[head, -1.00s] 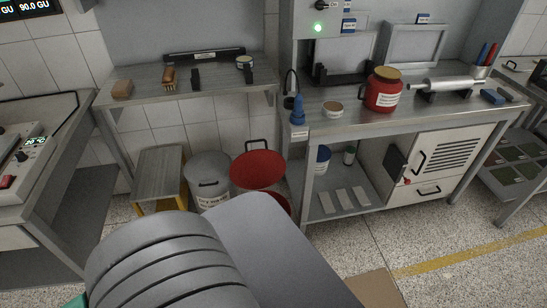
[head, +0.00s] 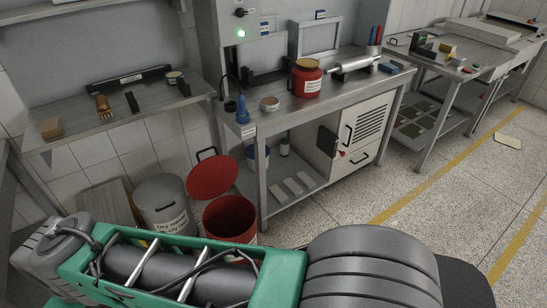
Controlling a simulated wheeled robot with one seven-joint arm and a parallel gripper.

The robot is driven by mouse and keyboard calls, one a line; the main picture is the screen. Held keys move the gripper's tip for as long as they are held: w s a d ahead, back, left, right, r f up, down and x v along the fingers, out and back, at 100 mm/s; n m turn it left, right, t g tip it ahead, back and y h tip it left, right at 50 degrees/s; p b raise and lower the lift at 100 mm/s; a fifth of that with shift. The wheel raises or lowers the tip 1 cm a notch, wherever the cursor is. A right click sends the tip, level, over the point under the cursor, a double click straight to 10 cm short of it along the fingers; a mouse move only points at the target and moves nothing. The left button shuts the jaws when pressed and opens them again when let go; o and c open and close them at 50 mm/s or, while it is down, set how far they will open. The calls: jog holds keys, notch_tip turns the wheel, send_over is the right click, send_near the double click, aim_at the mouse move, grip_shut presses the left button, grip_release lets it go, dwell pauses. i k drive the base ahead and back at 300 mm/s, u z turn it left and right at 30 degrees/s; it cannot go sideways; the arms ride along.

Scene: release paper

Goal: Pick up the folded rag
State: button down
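A flat, pale cream piece (head: 508,140) lies on the speckled floor at the far right, beside the yellow line. It may be the folded rag, but it is too small to be sure. No other thing in view is clearly a folded rag. My gripper is out of view. Only my green and grey arm links show, across the bottom of the head view, and they hide the floor there.
A steel bench (head: 327,104) holds a red jar (head: 306,80). An open red bin (head: 229,217) and a grey bin (head: 166,204) stand left of it. Another table (head: 455,62) stands at the right. Floor between the bench and the yellow line (head: 425,180) is clear.

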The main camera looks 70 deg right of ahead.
aim_at(402, 64)
jog(key=z, duration=0.45)
jog(key=i, duration=1.55)
jog(key=z, duration=2.35)
